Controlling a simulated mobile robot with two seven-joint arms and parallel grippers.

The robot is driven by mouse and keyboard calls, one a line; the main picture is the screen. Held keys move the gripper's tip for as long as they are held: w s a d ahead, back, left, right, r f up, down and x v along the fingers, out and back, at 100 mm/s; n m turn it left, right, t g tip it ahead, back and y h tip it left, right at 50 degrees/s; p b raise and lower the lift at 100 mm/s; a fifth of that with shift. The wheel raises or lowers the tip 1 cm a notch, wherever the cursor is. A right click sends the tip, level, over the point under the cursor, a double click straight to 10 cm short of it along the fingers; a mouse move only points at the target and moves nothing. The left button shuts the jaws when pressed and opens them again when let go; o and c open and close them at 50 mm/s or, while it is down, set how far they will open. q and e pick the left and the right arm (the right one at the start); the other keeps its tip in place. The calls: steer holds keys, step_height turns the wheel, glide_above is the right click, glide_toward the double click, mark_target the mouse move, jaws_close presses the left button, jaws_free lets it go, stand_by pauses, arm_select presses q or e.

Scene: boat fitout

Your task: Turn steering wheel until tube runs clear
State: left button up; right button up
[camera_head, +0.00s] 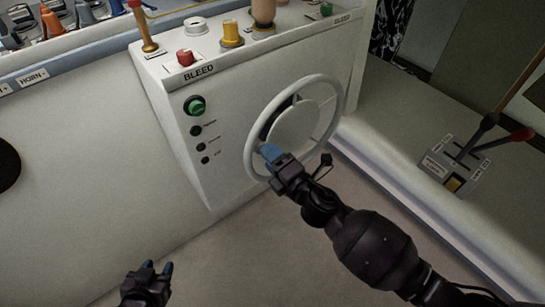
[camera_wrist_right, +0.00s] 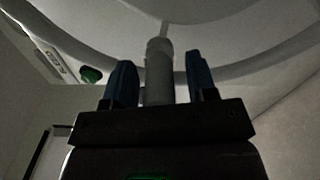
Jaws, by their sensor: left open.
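The pale steering wheel (camera_head: 331,125) is on the front of a white console (camera_head: 178,130). My right gripper (camera_head: 270,152) is at the wheel's lower left rim. In the right wrist view a grey cylindrical knob (camera_wrist_right: 158,72) stands between the two blue fingers of my right gripper (camera_wrist_right: 160,82). A gap shows on each side of the knob, so the fingers are apart around it. A thin yellowish line (camera_head: 178,13), possibly the tube, curves above the console top; I cannot tell what runs in it. My left gripper (camera_head: 157,268) is open and empty, low at the left, away from the wheel.
The console top carries a brass post (camera_head: 148,38) with a red top, a red knob (camera_head: 185,58) and a yellow cap (camera_head: 231,34). A green button (camera_head: 195,105) is left of the wheel. A lever box (camera_head: 455,170) stands at the right. The floor below the console is clear.

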steer(key=v, duration=1)
steer(key=shift+s+d, duration=0.25)
steer(key=shift+s, duration=0.1)
stand_by(1.1)
